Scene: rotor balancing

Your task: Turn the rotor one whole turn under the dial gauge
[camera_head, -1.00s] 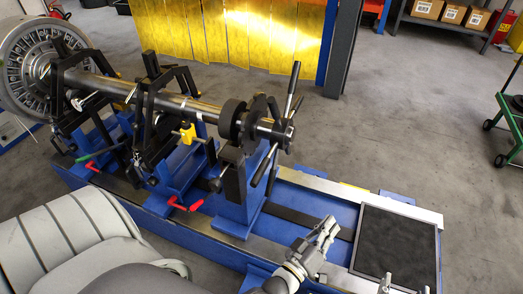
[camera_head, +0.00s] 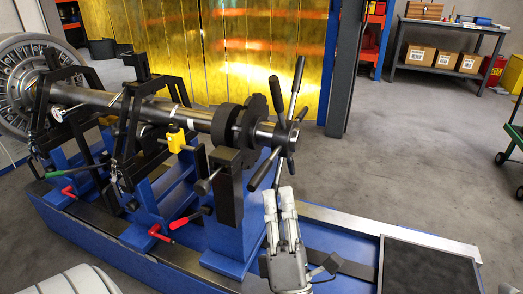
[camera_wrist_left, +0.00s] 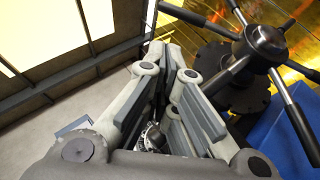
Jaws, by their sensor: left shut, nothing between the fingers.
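My left gripper (camera_head: 279,190) is shut and empty, fingers pointing up just below the hub's lower spokes. In the wrist view its fingers (camera_wrist_left: 172,58) are left of the hub, close to one spoke; I cannot tell if they touch. My right gripper is not in view.
Black frames (camera_head: 125,128) straddle the shaft, with red handles (camera_head: 160,233) low in front. A yellow block (camera_head: 176,139) sits by the shaft. A dark mat (camera_head: 428,272) lies on the bench's right end. Floor behind the bench is clear.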

